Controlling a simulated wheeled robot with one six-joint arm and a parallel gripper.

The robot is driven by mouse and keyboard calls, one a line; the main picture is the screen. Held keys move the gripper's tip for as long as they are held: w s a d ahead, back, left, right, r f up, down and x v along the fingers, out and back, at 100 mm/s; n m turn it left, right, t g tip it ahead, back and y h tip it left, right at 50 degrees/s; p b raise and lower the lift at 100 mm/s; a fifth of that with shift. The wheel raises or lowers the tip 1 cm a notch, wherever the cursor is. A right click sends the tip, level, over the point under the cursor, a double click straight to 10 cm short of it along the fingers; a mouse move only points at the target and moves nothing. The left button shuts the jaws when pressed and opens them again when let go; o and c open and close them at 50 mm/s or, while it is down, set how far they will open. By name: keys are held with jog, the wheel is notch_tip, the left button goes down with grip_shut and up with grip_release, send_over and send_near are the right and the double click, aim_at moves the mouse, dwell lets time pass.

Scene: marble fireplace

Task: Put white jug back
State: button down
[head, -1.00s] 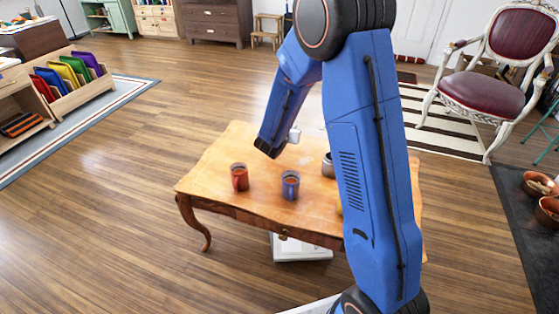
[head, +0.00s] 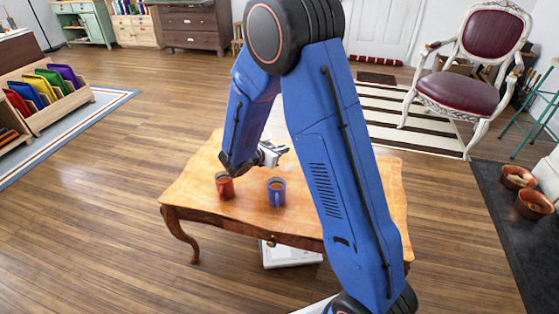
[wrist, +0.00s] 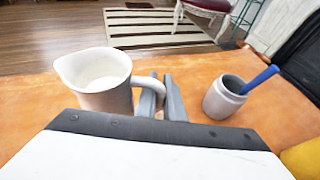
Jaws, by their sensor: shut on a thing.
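The white jug (wrist: 103,82) stands upright at the left in the wrist view, its open top and pouring lip showing. Its handle (wrist: 150,88) is at my gripper's fingers (wrist: 168,98), which are shut on it. In the head view my gripper (head: 274,154) is over the far part of the wooden table (head: 188,192), and the jug is mostly hidden behind my arm. I cannot tell whether the jug's base touches the table.
A red mug (head: 225,187) and a blue mug (head: 276,193) stand near the table's front edge. A grey jar (wrist: 222,100) with a blue stick in it is right of the jug. A yellow thing (wrist: 303,160) shows at the lower right.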

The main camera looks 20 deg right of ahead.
jog(key=shift+f, duration=2.5)
jog(key=shift+f, duration=0.1)
jog(key=c, duration=1.9)
grip_release()
jog(key=shift+o, duration=0.2)
jog(key=v, duration=1.2)
